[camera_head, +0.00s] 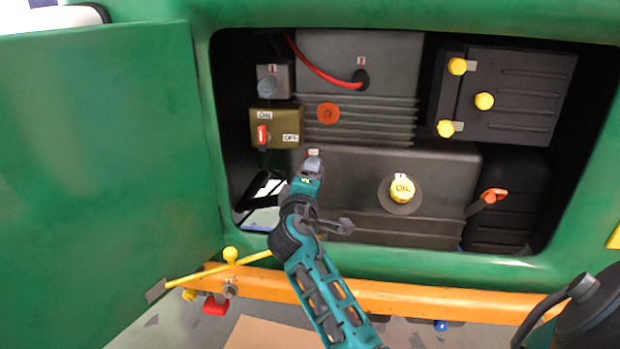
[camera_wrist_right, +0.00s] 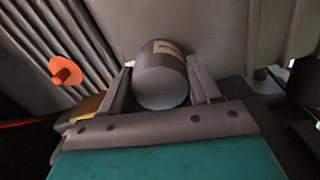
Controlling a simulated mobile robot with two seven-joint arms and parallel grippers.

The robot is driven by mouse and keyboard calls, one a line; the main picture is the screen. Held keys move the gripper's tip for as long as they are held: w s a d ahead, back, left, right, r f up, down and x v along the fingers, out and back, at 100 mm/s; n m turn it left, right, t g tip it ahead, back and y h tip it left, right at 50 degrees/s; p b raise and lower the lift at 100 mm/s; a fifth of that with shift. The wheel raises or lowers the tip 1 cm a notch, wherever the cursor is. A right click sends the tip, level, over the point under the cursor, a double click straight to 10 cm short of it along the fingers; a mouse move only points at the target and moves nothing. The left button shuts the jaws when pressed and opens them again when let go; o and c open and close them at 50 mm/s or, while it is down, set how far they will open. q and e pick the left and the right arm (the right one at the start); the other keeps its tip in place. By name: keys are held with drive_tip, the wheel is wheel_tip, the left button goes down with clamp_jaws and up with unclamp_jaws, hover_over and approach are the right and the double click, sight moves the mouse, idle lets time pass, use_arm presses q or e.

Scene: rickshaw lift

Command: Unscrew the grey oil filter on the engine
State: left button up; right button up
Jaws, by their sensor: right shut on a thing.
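The grey oil filter is a short cylinder with a pale label, and it fills the space between my right gripper's fingers in the right wrist view (camera_wrist_right: 160,82). My right gripper (camera_wrist_right: 162,92) is shut on it, one finger along each side. In the head view, my right gripper (camera_head: 310,170) reaches up into the engine bay at the front of the grey engine block (camera_head: 430,165). There the arm and gripper hide most of the filter. The filter sits against the engine block. My left gripper is not in view.
An open green door (camera_head: 105,170) stands at the left. An olive switch box (camera_head: 277,127), a yellow oil cap (camera_head: 402,190) and a black battery (camera_head: 520,95) surround the gripper. An orange knob (camera_wrist_right: 65,71) is close by. An orange bar (camera_head: 400,296) crosses below.

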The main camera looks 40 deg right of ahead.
drive_tip(key=shift+d+r+n+p, duration=0.1)
drive_tip(key=shift+r+n+p, duration=0.15)
drive_tip(key=shift+n+p, duration=1.55)
drive_tip(key=shift+n, duration=0.1)
drive_tip(key=shift+r+n+p, duration=0.1)
drive_tip(key=shift+n+p, duration=0.2)
drive_tip(key=shift+p, duration=0.15)
drive_tip(key=shift+n+p, duration=0.4)
drive_tip(key=shift+n, duration=1.3)
